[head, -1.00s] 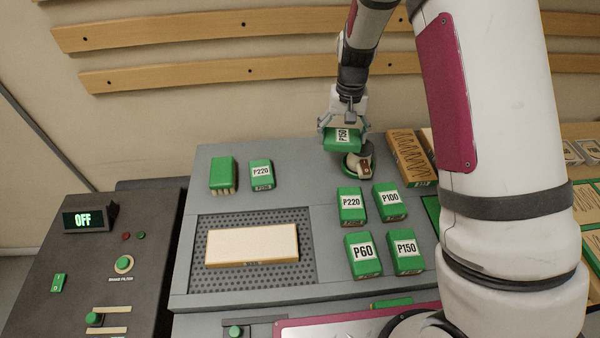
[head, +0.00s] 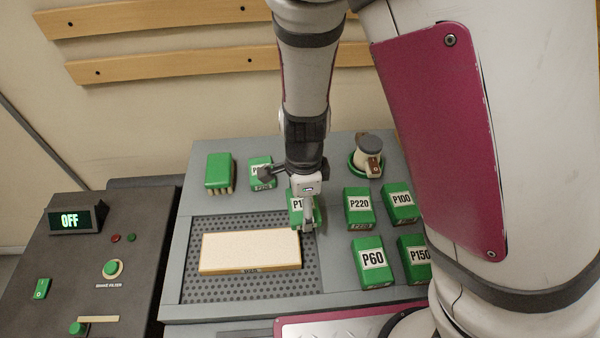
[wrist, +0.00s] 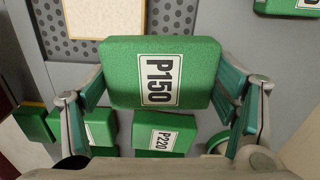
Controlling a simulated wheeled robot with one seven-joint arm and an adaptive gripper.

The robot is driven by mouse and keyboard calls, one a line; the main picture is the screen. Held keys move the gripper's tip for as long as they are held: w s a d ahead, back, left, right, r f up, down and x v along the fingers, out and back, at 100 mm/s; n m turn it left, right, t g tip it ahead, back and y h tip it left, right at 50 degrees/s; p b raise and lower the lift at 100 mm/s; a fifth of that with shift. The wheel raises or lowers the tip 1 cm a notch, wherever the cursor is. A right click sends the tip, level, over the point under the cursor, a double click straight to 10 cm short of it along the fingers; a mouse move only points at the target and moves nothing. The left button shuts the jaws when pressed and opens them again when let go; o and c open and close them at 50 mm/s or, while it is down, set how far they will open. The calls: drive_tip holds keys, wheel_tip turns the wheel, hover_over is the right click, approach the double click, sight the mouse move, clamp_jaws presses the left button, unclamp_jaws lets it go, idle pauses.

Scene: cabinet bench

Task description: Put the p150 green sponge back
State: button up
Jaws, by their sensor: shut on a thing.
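The green P150 sponge (wrist: 125,72) fills the middle of the wrist view, its white label facing the camera. My gripper (wrist: 165,95) is shut on it, with a finger at each side. In the head view my gripper (head: 300,206) holds this sponge (head: 295,214) over the right edge of the perforated plate, partly hidden by the fingers and wrist. Whether it touches the surface I cannot tell. Another P150 sponge (head: 415,258) stands at the right, partly covered by my arm.
P220 (head: 358,207), P100 (head: 398,203) and P60 (head: 371,263) sponges stand right of the gripper. A P220 sponge (head: 260,171) and a green brush-like block (head: 219,173) are behind left. A pale block (head: 250,250) lies on the perforated plate (head: 195,285). A small container (head: 367,157) stands behind.

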drive_tip(key=shift+s+a+f+m, duration=0.1)
drive_tip(key=shift+s+m, duration=0.15)
drive_tip(key=shift+m, duration=0.05)
drive_tip(key=shift+w, duration=0.1)
drive_tip(key=w, duration=0.5)
drive_tip(key=w+f, duration=0.1)
drive_tip(key=w, duration=0.4)
drive_tip(key=w+d+b, duration=0.1)
drive_tip(key=w, duration=0.4)
drive_tip(key=shift+w+f, duration=0.2)
drive_tip(key=shift+f, duration=1.8)
drive_tip(key=shift+f, duration=0.15)
drive_tip(key=o, duration=1.1)
